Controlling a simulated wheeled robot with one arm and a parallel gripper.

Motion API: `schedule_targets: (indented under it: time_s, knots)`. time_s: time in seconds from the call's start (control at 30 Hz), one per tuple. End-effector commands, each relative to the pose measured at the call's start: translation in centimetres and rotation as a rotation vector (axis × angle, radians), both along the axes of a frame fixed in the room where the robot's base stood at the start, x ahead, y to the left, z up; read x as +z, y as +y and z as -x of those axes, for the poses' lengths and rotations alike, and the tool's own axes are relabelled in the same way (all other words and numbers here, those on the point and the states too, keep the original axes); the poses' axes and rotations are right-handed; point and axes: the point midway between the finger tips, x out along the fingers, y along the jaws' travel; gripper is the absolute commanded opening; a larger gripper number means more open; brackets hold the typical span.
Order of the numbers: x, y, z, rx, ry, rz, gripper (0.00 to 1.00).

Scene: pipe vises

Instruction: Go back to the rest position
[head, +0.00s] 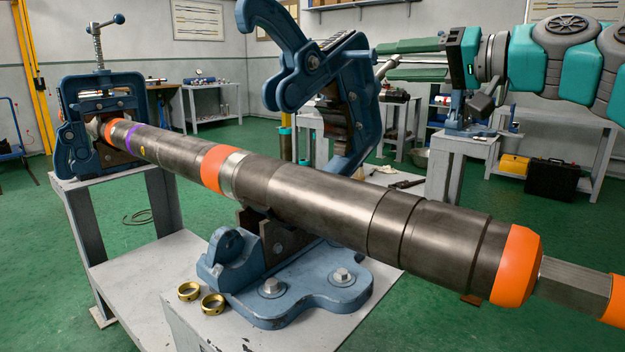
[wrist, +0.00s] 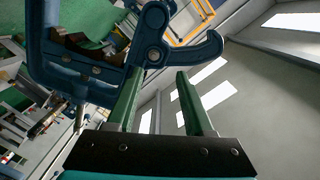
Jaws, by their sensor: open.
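My gripper (head: 381,60) is open, its two green fingers pointing left at the raised upper frame of the near blue pipe vise (head: 345,120). Nothing shows between the fingers in the wrist view (wrist: 160,72). The raised frame (wrist: 85,75) with its curved hook lies just beyond the fingertips there; I cannot tell whether they touch it. The near vise's base (head: 300,295) stands on a light bench, its frame tilted up and open. A long steel pipe tool (head: 330,210) with orange bands lies across this base and runs into the far blue vise (head: 100,100).
Two brass rings (head: 200,297) lie on the near bench (head: 195,325) beside the vise base. The far vise stands on another bench. A workbench with a small vise (head: 468,115) stands behind at right. Open green floor (head: 400,320) lies at the lower right.

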Motion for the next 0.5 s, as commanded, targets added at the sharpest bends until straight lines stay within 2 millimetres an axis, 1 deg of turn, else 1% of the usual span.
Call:
schedule_targets:
  time_s: [0.13, 0.27, 0.37, 0.43, 0.47, 0.5]
  knots:
    - [-1.5, 2.1, 1.1, 0.024, 0.03, 0.057, 0.52]
    - [-3.6, 4.4, 2.2, 0.051, 0.068, 0.12, 0.52]
    - [-5.8, 6.4, 3.4, 0.073, 0.105, 0.183, 0.52]
    - [-7.6, 7.7, 4.5, 0.086, 0.136, 0.233, 0.52]
    - [-8.6, 8.3, 5.0, 0.093, 0.152, 0.259, 0.52]
    - [-10.2, 9.2, 5.8, 0.103, 0.177, 0.298, 0.52]
